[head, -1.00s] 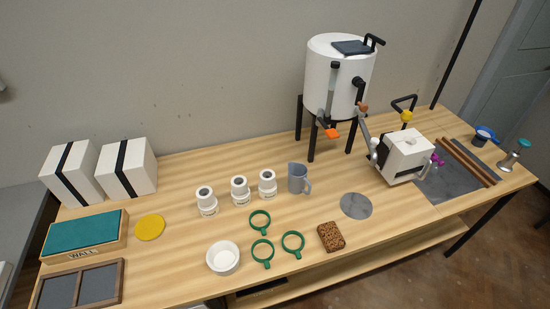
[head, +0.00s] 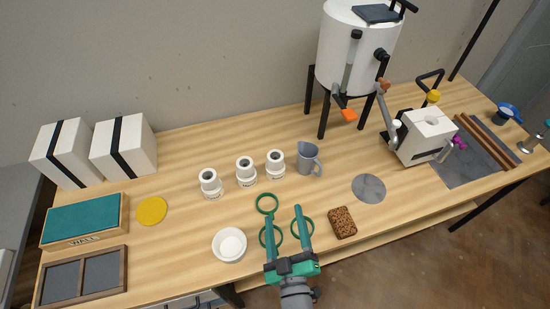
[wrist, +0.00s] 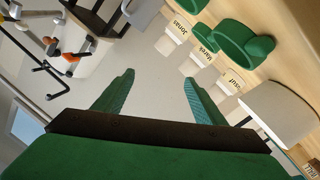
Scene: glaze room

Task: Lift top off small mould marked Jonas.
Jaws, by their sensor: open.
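Three small white moulds with grey-holed round tops stand in a row mid-table. In the wrist view their labels read Jonas, Marek and one that looks like Yusuf. The Jonas mould (wrist: 177,33) is the one beside the jug, so it appears to be the rightmost mould (head: 275,163) in the head view, where the lettering is too small to read. The Marek mould (head: 246,171) is in the middle and the third mould (head: 210,183) is at left. My gripper (head: 283,213) is open and empty, in front of the row and above the green rings; its fingers also show in the wrist view (wrist: 159,77).
A grey jug (head: 309,158) stands close right of the Jonas mould. Green rings (head: 266,203), a white bowl (head: 229,245) and a brown speckled block (head: 342,222) lie nearer the front. A white tank (head: 355,55) on black legs stands behind right. Bare wood surrounds the grey disc (head: 369,188).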

